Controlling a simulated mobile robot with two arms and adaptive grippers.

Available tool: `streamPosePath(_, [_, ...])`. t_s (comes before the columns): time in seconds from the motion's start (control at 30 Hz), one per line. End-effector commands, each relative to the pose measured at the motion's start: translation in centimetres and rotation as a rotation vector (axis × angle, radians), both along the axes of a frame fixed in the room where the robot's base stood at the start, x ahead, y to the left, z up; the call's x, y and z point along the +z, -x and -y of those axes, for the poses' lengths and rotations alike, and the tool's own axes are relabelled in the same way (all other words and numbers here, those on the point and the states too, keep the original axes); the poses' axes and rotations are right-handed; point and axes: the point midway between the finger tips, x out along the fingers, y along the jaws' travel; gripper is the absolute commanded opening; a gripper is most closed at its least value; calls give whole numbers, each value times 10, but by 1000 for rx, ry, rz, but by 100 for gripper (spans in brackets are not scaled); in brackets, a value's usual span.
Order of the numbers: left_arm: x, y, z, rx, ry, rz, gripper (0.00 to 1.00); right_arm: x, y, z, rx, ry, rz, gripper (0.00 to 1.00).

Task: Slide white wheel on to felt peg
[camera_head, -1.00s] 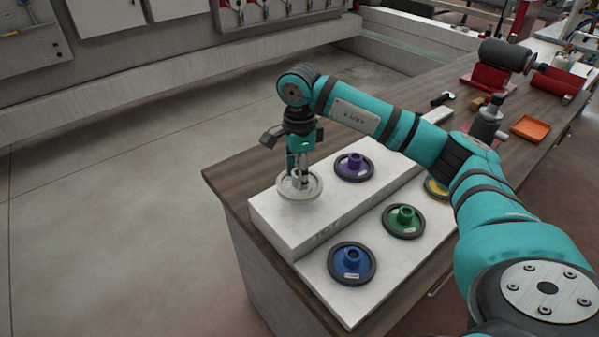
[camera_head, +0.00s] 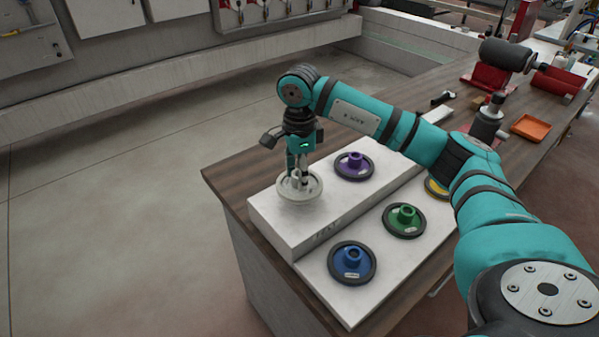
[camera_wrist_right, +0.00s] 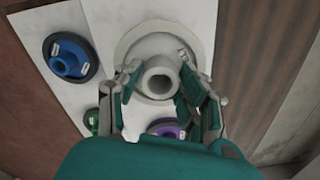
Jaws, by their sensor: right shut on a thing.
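The white wheel (camera_head: 312,194) is at the near left end of the raised white block (camera_head: 280,223), whose front carries faint lettering. In the right wrist view the wheel (camera_wrist_right: 130,48) shows face-on with its round hub and open bore. My right gripper (camera_head: 298,182) points down over the wheel and is shut on it, its fingers (camera_wrist_right: 157,88) on either side of the hub. No bare peg shows under the wheel; the wheel covers that spot. I cannot tell whether the wheel rests flat on the block. My left gripper is not in view.
A purple wheel (camera_head: 341,173) lies on the same block. Blue (camera_head: 336,275), green (camera_head: 391,228) and yellow (camera_head: 431,187) wheels lie on the lower white board (camera_head: 325,295). An orange tray (camera_head: 530,127) and a grinder (camera_head: 507,55) stand farther along the bench.

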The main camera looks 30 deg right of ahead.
Motion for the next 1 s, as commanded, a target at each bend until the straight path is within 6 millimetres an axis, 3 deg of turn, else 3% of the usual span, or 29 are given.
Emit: streamPosePath(1.0, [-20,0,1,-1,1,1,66,-26,0,0,-1,-1,1,0])
